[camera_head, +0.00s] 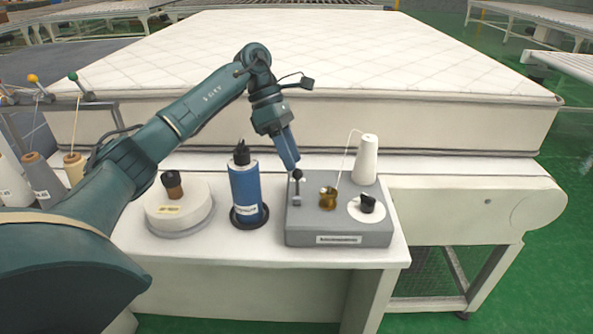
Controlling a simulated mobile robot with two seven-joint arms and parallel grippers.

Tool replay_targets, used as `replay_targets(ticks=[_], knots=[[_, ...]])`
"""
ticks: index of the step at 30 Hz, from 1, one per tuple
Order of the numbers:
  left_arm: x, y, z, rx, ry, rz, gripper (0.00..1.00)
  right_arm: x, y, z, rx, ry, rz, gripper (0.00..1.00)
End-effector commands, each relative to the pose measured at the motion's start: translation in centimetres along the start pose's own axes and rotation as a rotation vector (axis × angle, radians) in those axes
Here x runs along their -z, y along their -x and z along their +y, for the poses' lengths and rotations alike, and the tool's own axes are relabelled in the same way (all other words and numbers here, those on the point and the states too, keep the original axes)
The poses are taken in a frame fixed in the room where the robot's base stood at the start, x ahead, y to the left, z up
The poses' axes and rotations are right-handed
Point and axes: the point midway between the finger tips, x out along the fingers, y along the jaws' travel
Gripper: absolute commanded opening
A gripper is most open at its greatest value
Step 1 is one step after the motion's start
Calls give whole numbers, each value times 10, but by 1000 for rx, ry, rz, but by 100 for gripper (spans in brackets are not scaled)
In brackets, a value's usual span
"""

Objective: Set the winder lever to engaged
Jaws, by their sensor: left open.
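The winder (330,230) is a grey box with a label on its front, on the white table. Its small lever (298,187) has a dark knob and stands roughly upright near the box's left side. My left gripper (292,164) comes down from above, with its blue fingertips right at the lever's knob. It is open; whether the fingers touch or straddle the knob I cannot tell. A brass cup (328,199) and a black knob on a white dial (367,205) sit on the box right of the lever. My right gripper is not in view.
A white thread cone (366,160) stands at the winder's back right, its thread running down toward the brass cup. A blue bottle (245,192) and a round white device (180,208) stand left of the winder. A large mattress (400,75) lies behind. Thread spools (42,180) stand far left.

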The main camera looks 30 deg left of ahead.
Motion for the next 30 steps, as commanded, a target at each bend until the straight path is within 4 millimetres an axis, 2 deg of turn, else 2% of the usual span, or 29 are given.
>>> replay_targets(ticks=[1, 6, 12, 17, 30], knots=[[0, 14, 1, -5, 0, -3, 41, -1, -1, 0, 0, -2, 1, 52], [-1, 51, 0, -4, 1, -3, 41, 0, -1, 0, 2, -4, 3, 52], [-1, 78, 0, -1, 1, 0, 41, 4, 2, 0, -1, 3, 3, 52], [0, 84, 0, 0, 0, -1, 41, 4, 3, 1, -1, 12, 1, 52], [0, 84, 0, 0, 0, 0, 41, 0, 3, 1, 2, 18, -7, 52]])
